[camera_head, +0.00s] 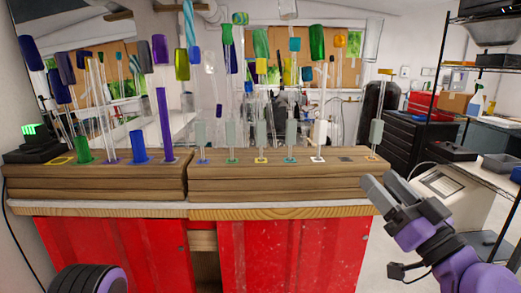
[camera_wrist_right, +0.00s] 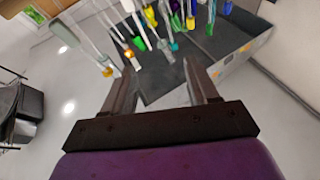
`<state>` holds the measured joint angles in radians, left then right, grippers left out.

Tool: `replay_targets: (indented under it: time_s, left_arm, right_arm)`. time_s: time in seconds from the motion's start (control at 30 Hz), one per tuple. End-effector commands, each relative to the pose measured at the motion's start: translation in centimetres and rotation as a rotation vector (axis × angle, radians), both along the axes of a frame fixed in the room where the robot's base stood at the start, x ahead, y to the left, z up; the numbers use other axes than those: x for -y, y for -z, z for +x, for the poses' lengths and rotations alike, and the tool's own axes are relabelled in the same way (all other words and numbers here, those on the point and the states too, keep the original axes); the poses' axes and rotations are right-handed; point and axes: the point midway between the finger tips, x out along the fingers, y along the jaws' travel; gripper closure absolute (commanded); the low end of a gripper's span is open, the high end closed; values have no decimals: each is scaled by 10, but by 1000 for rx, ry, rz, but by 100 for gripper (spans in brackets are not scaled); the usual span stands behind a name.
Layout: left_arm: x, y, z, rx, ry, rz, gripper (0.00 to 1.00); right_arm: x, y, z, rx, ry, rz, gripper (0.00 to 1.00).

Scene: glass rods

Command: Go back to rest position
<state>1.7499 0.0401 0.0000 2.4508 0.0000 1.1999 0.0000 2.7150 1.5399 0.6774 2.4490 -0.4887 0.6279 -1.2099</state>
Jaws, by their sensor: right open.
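Several glass rods with coloured caps stand in two wooden blocks, the left block (camera_head: 95,188) and the right block (camera_head: 285,188). A rod with an orange top (camera_head: 385,72) stands at the right end of the right block. My right gripper (camera_head: 381,185) is open and empty, in front of and beside that end, apart from the rods. In the right wrist view its fingers (camera_wrist_right: 163,80) are spread with nothing between them. A black and purple part of my left arm shows at the bottom left; my left gripper is out of view.
Red cabinets (camera_head: 290,255) stand under the blocks. A small black device with a green display (camera_head: 30,130) sits at the left end. A metal shelf rack (camera_head: 485,95) and a black tool chest (camera_head: 400,127) stand at the right. Floor beside the cabinets is open.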

Motion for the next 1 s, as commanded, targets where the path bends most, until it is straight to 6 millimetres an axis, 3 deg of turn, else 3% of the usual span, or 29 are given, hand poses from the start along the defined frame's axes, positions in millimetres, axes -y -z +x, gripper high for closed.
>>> replay_targets:
  time_s: [0.27,0.47,0.57,0.67,0.77,0.8,0.87,0.9,1.0]
  left_arm:
    - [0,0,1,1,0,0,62]
    - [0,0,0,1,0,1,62]
    - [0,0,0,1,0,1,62]
    - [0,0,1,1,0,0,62]
    - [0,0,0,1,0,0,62]
    - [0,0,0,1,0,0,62]
    - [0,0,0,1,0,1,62]
    - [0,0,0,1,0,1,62]
    - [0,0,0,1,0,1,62]
  right_arm:
    - [13,14,11,-175,-50,334,41]
    - [-1,80,30,-452,-60,573,41]
    - [-10,126,36,-597,-32,649,41]
    - [-17,184,35,-759,30,718,41]
    - [-20,260,23,-947,143,766,41]
    - [-18,295,12,-1026,206,776,41]
    - [-13,346,-8,-1133,312,775,41]
    - [-7,378,-25,-1196,388,763,41]
    - [16,451,-78,-1329,581,678,41]
